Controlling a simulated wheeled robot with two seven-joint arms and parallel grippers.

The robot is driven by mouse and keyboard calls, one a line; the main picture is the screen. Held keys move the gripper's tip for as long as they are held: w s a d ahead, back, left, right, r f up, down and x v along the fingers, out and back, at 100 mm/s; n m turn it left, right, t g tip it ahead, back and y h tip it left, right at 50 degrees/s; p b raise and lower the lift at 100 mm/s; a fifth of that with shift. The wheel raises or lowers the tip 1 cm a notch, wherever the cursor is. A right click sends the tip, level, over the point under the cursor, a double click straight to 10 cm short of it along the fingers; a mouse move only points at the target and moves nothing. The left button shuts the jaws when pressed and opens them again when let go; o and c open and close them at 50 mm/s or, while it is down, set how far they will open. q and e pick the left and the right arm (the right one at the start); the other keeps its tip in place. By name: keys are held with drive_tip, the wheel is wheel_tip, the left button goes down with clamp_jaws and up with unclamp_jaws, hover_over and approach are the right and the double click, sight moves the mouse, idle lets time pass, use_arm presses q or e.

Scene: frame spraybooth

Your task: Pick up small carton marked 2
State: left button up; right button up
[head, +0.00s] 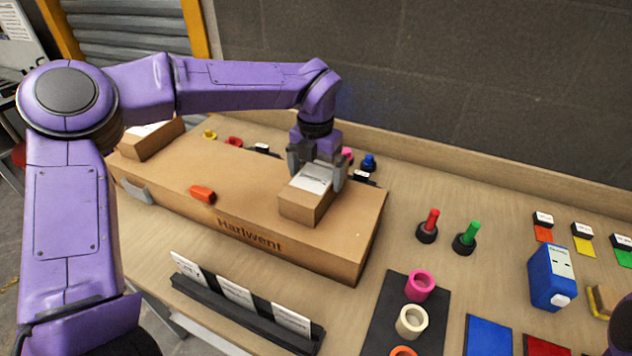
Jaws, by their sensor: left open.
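A small brown carton (304,205) with a white label on top sits on a long brown box lettered "Hazlwent" (250,240), near its right end. My left gripper (317,178) points down over this carton, with its fingers apart on either side of the carton's upper part. I cannot tell whether the fingers touch it. Another small carton (150,138) with a white label stands at the left end of the long box, partly hidden by my left arm. No number is readable on either carton. My right gripper is not in view.
An orange block (202,194) lies on the long box. A dark card rack (245,310) stands in front. A wall (430,80) rises behind.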

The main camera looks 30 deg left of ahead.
sight(316, 175)
use_arm(q)
drive_tip(key=shift+s+f, duration=0.15)
drive_tip(key=shift+f, duration=1.5)
drive_tip(key=c, duration=0.9)
drive_tip(key=shift+r, duration=0.15)
drive_tip(key=shift+c, duration=0.7)
